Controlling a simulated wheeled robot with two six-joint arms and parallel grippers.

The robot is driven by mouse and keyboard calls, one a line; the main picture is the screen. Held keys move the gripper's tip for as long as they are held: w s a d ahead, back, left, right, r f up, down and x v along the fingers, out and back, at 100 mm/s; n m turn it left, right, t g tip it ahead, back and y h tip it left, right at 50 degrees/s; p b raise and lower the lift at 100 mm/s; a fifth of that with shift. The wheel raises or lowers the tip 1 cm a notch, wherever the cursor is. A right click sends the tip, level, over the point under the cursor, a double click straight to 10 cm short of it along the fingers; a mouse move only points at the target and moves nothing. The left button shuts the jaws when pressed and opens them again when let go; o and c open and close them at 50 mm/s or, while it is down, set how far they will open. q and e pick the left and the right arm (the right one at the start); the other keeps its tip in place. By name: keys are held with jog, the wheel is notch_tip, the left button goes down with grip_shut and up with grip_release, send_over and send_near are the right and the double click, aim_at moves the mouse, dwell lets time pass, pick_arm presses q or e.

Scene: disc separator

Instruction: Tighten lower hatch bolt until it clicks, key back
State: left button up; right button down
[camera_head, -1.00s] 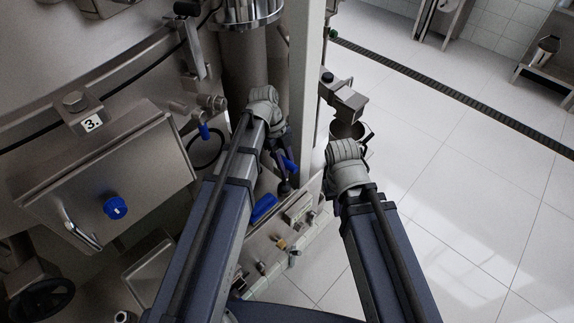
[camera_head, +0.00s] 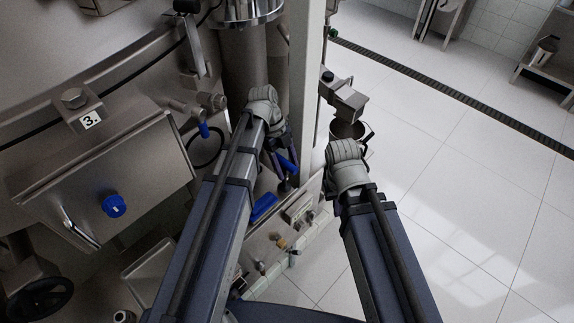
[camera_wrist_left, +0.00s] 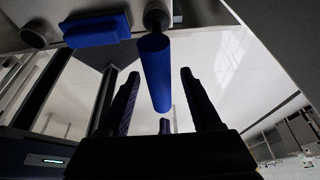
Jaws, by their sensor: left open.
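My left gripper (camera_head: 284,184) is low beside the grey column, partly hidden by its own wrist. In the left wrist view its two dark fingers (camera_wrist_left: 163,108) are apart, and a blue cylindrical handle (camera_wrist_left: 154,72) shows between them in the picture. I cannot tell whether they touch it. The hatch cover (camera_head: 150,160) is a flat metal box with a blue knob (camera_head: 114,206). A hex bolt (camera_head: 74,98) sits above it by a plate marked 3. I cannot clearly identify the key or the lower bolt. My right wrist shows, but its fingers are hidden.
The grey column (camera_head: 306,90) stands close to my left gripper. A second blue handle (camera_head: 263,207) is near it, and it seems to match the flat blue grip (camera_wrist_left: 97,29) in the wrist view. A black handwheel (camera_head: 38,300) is lower left. Open tiled floor (camera_head: 460,210) lies right.

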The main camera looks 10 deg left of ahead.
pick_arm(q)
jog(key=p+v, duration=0.6)
jog(key=v, duration=0.1)
jog(key=shift+a+r, duration=0.1)
jog(key=shift+r, duration=0.1)
notch_tip(320, 180, up, 4)
jog(key=p, duration=0.4)
jog(key=shift+p, duration=0.3)
jog(key=shift+f, duration=0.1)
jog(key=s+d+f+n+t+y+b, duration=0.1)
jog(key=s+d+f+n+y+b, duration=0.1)
jog(key=s+n, duration=0.4)
jog(key=s+d+f+n+t+y+b, duration=0.1)
jog(key=s+n, duration=0.5)
jog(key=n, duration=0.9)
jog(key=d+f+y+b, duration=0.1)
jog(key=d+f+y, duration=0.1)
jog(key=d, duration=0.1)
jog(key=shift+s+d+f, duration=0.15)
jog(key=shift+s+d, duration=0.15)
jog(key=shift+s, duration=0.05)
